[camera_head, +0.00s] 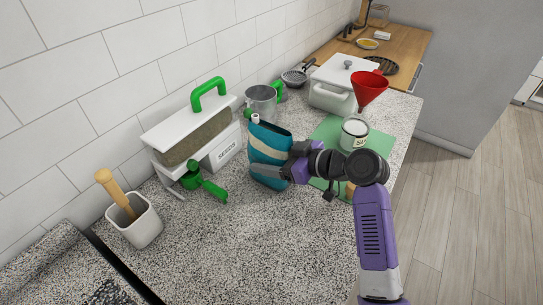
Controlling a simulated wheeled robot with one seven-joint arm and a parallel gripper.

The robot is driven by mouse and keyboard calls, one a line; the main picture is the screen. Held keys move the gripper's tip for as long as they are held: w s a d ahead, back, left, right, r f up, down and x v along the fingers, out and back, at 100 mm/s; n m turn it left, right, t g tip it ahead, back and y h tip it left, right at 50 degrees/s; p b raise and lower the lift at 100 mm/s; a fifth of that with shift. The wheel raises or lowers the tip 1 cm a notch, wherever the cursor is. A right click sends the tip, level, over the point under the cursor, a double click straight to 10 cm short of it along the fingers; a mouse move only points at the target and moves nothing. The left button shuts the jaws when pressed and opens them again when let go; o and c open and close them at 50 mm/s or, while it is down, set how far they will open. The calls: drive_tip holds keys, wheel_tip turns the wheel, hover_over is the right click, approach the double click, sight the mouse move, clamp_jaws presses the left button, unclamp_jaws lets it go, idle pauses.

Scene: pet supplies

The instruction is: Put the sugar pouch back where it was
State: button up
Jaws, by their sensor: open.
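A teal pouch with a pale band and a small white spout (267,142) stands upright on the speckled counter, near the middle of the head view. I take it to be the sugar pouch; no label on it can be read. My gripper (283,172) is at the pouch's right side, open, with a grey finger in front of its lower part. The far finger is mostly hidden, so I cannot tell whether the fingers touch the pouch. A white canister (354,134) with a partly hidden label starting "SU" stands on a green mat (325,131) to the right.
A red funnel (370,88) shows above the canister. Left of the pouch are a seed dispenser (190,140) with green handle and green scoop (203,183). A metal pitcher (261,101) and white lidded box (335,85) stand behind. The front counter (250,245) is clear.

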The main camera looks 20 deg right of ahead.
drive_tip(key=shift+r, duration=0.1)
drive_tip(key=shift+s+d+r, duration=0.1)
drive_tip(key=b+v, duration=0.1)
drive_tip(key=v, duration=1)
drive_tip(key=shift+s, duration=0.3)
drive_tip(key=shift+d+r, duration=0.1)
drive_tip(key=shift+d, duration=0.05)
drive_tip(key=w+d+r+m+t+h, duration=0.3)
drive_tip(key=d+m+t+h, duration=0.1)
drive_tip(key=d+m+h, duration=0.15)
drive_tip(key=s+d+f+m+t+h, duration=0.2)
drive_tip(key=s+f+m+h, duration=0.2)
drive_tip(key=s, duration=0.3)
drive_tip(key=s+a+f+n, duration=0.1)
drive_tip(key=s+a, duration=0.3)
drive_tip(key=s, duration=0.6)
drive_tip(key=s+a+f+g+y, duration=0.1)
drive_tip(key=s+a+f, duration=0.2)
drive_tip(key=s, duration=0.7)
drive_tip(key=s+a+f+n+g+y, duration=0.1)
drive_tip(key=s+a+f, duration=0.1)
drive_tip(key=s+a, duration=0.4)
drive_tip(key=s, duration=0.4)
drive_tip(key=shift+s+a+n, duration=0.35)
drive_tip(key=shift+s+a, duration=0.05)
